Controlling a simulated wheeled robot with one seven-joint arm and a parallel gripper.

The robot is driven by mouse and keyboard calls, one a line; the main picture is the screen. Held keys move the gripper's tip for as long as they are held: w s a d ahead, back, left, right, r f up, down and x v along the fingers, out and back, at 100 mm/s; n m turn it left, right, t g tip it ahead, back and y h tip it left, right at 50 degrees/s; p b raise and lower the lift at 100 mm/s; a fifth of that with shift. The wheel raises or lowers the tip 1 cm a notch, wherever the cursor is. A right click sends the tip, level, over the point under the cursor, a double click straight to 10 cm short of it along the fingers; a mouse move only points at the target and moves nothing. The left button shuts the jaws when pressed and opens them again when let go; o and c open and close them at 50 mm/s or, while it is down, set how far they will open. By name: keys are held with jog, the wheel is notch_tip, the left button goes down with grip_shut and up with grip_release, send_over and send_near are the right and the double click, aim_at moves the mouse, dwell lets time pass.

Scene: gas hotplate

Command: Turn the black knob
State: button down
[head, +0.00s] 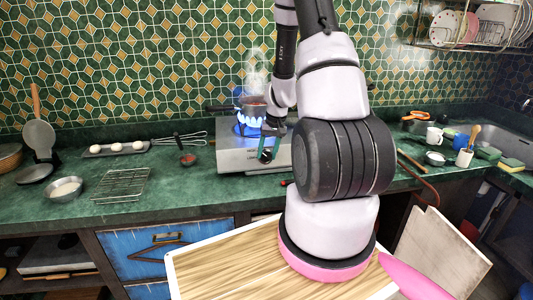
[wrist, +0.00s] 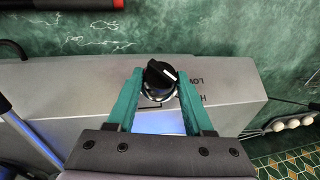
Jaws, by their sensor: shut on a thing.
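The black knob (wrist: 160,75) sits on the front of the silver hotplate (wrist: 225,80), with a white mark on its face. My gripper (wrist: 158,80) is shut on the knob, with one green finger on each side of it. In the head view, my gripper (head: 268,149) is at the front of the hotplate (head: 235,158), and the knob is hidden there by the fingers. Blue flame (head: 249,120) burns under a small pan (head: 252,106) on the hotplate.
Eggs on a tray (head: 117,149), a wire rack (head: 121,185) and a metal bowl (head: 62,189) are on the counter to the left. Cups (head: 434,136) and a sink (head: 505,128) are to the right. A red and black pen-like item (wrist: 60,4) lies near the hotplate.

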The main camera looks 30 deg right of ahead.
jog(key=m+y, duration=0.1)
jog(key=m+t+y, duration=0.1)
jog(key=t+y, duration=0.1)
jog(key=shift+s+d+f+m, duration=0.2)
jog(key=shift+s+d+m, duration=0.1)
jog(key=shift+m, duration=0.1)
jog(key=shift+s+f+m+t+y, duration=0.1)
jog(key=shift+f+m+t+y, duration=0.1)
jog(key=shift+m+t+y, duration=1.15)
jog(key=shift+y, duration=0.25)
jog(key=shift+c, duration=1.5)
grip_release()
jog(key=shift+d, duration=0.1)
jog(key=v, duration=1)
jog(key=shift+s+r, duration=0.15)
jog(key=shift+r, duration=0.15)
jog(key=shift+d, duration=0.15)
